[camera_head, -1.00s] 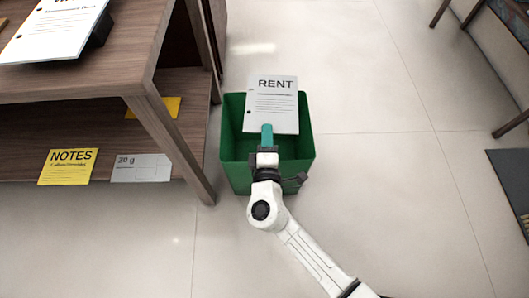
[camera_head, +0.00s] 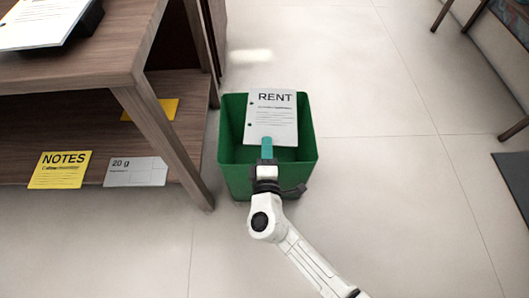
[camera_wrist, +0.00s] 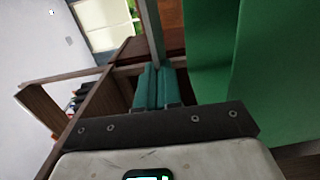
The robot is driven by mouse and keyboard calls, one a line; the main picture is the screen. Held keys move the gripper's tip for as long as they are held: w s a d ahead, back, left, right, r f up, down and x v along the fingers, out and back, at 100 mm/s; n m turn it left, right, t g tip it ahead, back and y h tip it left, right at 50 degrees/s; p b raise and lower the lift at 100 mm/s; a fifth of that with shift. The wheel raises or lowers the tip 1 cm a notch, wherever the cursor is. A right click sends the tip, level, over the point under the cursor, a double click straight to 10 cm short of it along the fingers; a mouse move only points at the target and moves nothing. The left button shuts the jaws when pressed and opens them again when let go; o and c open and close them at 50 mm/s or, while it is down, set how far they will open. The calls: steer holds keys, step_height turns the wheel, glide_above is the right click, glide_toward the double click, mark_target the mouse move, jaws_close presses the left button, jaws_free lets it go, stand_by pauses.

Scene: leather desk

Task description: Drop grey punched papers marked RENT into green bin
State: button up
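The grey punched papers marked RENT (camera_head: 271,120) are upright, with punch holes along the left edge. They are over the mouth of the green bin (camera_head: 237,184), their lower part within its opening. My gripper (camera_head: 267,148) is shut on their lower edge, its teal fingers at the bin's near side. In the wrist view my gripper (camera_wrist: 158,86) has its fingers close together, with the papers (camera_wrist: 151,30) seen edge-on as a thin grey strip. The bin (camera_wrist: 275,70) fills the right of that view.
A wooden desk (camera_head: 85,75) with a lower shelf stands close left of the bin. Open tiled floor (camera_head: 390,180) is to the right.

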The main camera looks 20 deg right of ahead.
steer(key=o, duration=0.5)
steer(key=shift+s, duration=0.1)
steer(key=p+v, duration=0.2)
steer(key=v, duration=0.8)
steer(key=shift+s+a, duration=0.2)
steer(key=shift+s, duration=0.1)
